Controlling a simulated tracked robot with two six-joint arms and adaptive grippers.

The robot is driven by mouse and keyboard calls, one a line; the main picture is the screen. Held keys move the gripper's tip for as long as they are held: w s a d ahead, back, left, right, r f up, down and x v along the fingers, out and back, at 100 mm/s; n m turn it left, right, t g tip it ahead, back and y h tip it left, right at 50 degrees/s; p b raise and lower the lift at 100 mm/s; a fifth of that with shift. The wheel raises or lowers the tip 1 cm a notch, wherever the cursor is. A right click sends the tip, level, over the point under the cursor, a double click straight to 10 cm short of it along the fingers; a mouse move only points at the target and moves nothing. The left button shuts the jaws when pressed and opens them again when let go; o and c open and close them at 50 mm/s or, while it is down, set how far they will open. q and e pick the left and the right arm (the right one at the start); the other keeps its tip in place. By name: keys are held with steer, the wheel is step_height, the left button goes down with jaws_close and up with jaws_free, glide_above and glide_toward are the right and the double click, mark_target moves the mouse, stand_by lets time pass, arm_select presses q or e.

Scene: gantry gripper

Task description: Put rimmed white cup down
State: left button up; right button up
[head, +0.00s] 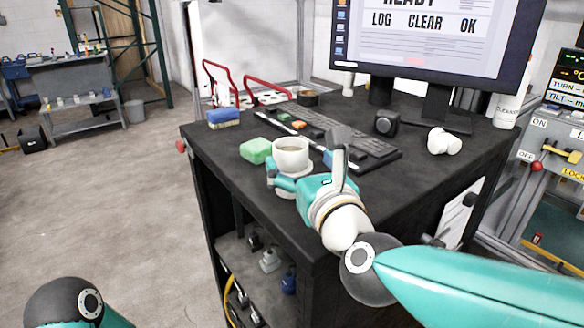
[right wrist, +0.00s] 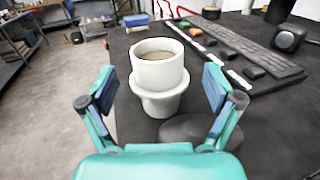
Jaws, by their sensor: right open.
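The rimmed white cup (head: 291,157) stands upright on the black desk near its front left edge, with a brownish content inside. In the right wrist view the cup (right wrist: 158,70) shows a wide rim-like flange low on its body. My right gripper (head: 310,165) is at the cup in the head view. In the right wrist view the open fingers (right wrist: 160,90) stand to either side of the cup, with gaps between pads and cup. My left gripper is not in view; only a part of my left arm shows at the lower left.
A green sponge (head: 256,150) lies just left of the cup, and a blue block (head: 223,118) farther back. A keyboard (head: 340,132) lies behind the cup. A dark round disc (right wrist: 198,129) lies beside the cup. A monitor (head: 430,40) stands at the back.

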steer(key=p+x, duration=0.2)
steer(key=x, duration=0.2)
steer(key=shift+w+a+r, duration=0.15)
steer(key=shift+a, duration=0.05)
steer(key=shift+w+a, duration=0.1)
steer(key=shift+w, duration=0.15)
steer(key=shift+c, duration=0.2)
steer(key=c, duration=1.3)
steer(key=shift+c, duration=0.2)
